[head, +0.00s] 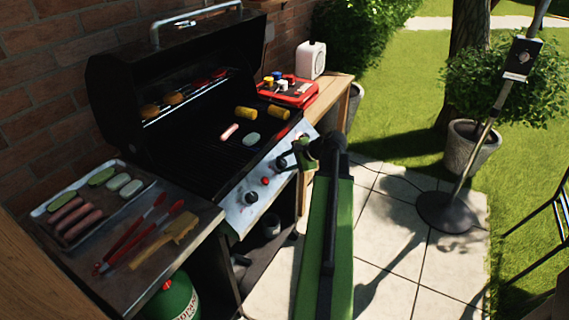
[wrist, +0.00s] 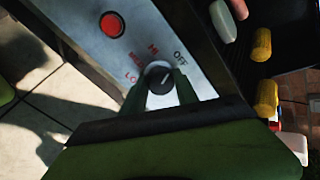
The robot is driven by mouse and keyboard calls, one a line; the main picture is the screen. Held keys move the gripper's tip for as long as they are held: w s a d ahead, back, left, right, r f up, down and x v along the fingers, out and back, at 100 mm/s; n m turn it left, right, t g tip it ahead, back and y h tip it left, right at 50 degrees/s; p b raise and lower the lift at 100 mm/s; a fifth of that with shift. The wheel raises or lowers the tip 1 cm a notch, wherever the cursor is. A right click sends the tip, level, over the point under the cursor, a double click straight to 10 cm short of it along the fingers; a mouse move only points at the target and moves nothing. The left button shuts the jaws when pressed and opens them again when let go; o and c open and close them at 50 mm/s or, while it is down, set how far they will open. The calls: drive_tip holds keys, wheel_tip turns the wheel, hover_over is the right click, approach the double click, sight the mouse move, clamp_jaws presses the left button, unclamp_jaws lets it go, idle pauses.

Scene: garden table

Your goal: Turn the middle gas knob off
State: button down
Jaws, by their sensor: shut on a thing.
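The grill's sloping metal control panel (head: 236,212) carries dark round knobs. My gripper (head: 290,160) reaches the panel from the right and is shut on the middle gas knob (head: 281,162). In the wrist view the knob (wrist: 158,77) sits between the two green fingertips (wrist: 168,92). LO, MED, HI and OFF are printed around it. A pale mark on its face seems to point up and right, roughly to the OFF side; its exact angle is hard to tell. Another knob (head: 250,198) is nearer, at lower left. Any knob behind my gripper is hidden.
A red button (head: 265,181) sits between the two visible knobs. The open grill holds corn (head: 245,113) and other food. A tray (head: 147,186) of food and red tongs (head: 130,233) lie on the left shelf. Paving (head: 385,262) on the right is mostly clear, with a heater stand (head: 450,212).

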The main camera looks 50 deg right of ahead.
drive_tip(key=shift+m, duration=1.2)
drive_tip(key=c, duration=0.9)
unclamp_jaws()
drive_tip(key=shift+c, duration=0.2)
drive_tip(key=p+v, duration=1.1)
drive_tip(key=v, duration=0.6)
drive_tip(key=shift+s+r+p, duration=0.15)
drive_tip(key=shift+r+p, duration=0.05)
drive_tip(key=shift+p, duration=0.15)
drive_tip(key=shift+a, duration=0.1)
